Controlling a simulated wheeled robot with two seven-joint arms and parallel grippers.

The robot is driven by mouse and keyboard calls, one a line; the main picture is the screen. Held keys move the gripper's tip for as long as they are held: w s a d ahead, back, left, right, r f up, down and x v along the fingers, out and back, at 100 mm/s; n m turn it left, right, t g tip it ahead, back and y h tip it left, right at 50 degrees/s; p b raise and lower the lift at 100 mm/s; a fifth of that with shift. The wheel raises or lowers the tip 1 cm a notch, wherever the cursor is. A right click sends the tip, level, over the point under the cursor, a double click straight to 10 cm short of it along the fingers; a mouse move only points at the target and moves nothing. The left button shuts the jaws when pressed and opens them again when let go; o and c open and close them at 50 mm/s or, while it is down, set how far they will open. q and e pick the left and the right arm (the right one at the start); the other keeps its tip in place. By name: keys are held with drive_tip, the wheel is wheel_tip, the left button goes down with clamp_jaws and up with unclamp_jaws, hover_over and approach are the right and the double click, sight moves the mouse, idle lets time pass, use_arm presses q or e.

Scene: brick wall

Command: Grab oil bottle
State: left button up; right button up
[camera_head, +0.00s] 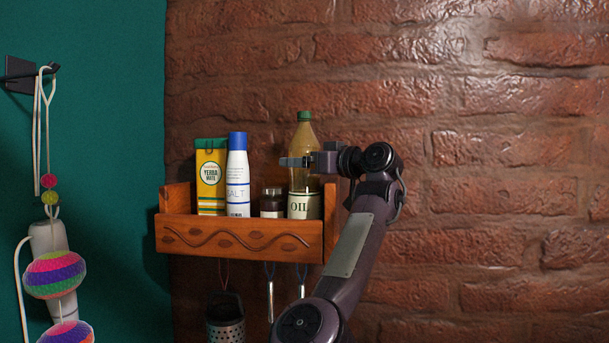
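The oil bottle (304,206) stands upright in the right end of the wooden wall shelf (240,238). It has a green cap, a yellowish clear body and a pale label reading OIL. My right gripper (298,161) reaches in from the right at the height of the bottle's upper body, fingers pointing left. A finger crosses in front of the bottle. The other finger is not clearly visible, so I cannot tell whether the gripper is closed on the bottle. My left gripper is not in view.
A dark small jar (272,203) stands just left of the bottle, then a salt container (238,180) and a yerba mate box (210,178). A grater (226,320) and utensils hang below. Brick wall lies behind; colourful hanging balls (55,275) are at left.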

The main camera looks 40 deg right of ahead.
drive_tip(key=shift+w+a, duration=0.2)
drive_tip(key=shift+d, duration=0.1)
drive_tip(key=c, duration=1.8)
